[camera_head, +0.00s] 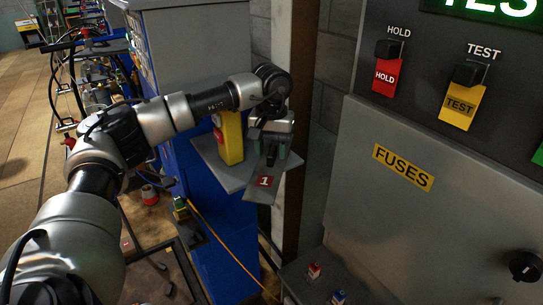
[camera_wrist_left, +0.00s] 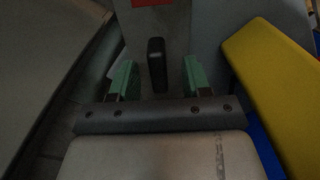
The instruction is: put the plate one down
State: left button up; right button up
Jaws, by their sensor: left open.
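Plate one (camera_head: 264,182) is a grey plate with a red label marked 1 and a black upright handle (camera_head: 271,157). It lies at the front right corner of the grey shelf (camera_head: 213,163), partly over its edge. How well it is supported there I cannot tell. My left gripper (camera_head: 269,152) is right above the plate, open, with the handle between its green-tipped fingers. In the left wrist view the handle (camera_wrist_left: 156,65) stands between the two fingers (camera_wrist_left: 157,80), with visible gaps on both sides. My right gripper is not in view.
A yellow block (camera_head: 231,137) stands on the shelf just left of the gripper. A blue cabinet (camera_head: 222,235) is below. A grey panel with a FUSES label (camera_head: 403,167) and HOLD and TEST switches is at right. A low ledge holds small red and blue pieces (camera_head: 314,270).

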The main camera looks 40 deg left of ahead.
pick_arm(q)
jog(key=shift+f, duration=0.1)
grip_shut()
dwell(0.3)
